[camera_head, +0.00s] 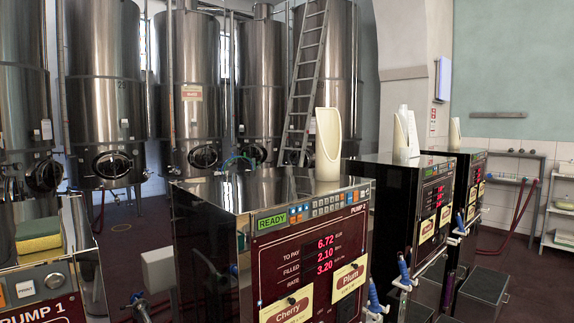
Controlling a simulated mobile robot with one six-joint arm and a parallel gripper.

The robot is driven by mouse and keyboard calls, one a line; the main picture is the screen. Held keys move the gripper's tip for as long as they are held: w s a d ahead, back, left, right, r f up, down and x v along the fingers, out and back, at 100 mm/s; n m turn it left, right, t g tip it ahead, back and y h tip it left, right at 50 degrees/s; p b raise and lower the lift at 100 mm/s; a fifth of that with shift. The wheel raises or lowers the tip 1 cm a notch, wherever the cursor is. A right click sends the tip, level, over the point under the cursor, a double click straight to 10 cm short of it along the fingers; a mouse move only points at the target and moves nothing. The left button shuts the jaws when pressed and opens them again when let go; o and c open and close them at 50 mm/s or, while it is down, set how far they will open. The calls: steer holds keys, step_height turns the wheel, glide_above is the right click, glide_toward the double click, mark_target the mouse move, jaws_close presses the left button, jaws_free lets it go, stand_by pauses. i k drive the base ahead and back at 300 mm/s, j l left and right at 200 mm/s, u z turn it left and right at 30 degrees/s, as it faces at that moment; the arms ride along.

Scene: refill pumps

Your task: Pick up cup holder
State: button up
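A tall cream cup holder (328,150) stands upright on top of the pump 2 cabinet (205,215), near the back right of its shiny top. Its front is scooped open and it looks empty. A second cream holder (400,140) stands on the cabinet to the right, with a white stack, perhaps cups, beside or in it. A third, smaller-looking cream holder (455,133) stands on the farthest cabinet. My gripper is not in view.
Pump 1 (45,285) is at the lower left, with a green and yellow sponge (38,235) on it. Blue-handled nozzles (374,296) hang at the pumps' sides. Steel tanks (105,80) and a ladder (305,75) stand behind. Shelves are at the right.

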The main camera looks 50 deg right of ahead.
mark_target(328, 133)
steer(key=k+z, duration=0.1)
steer(key=z, duration=1.8)
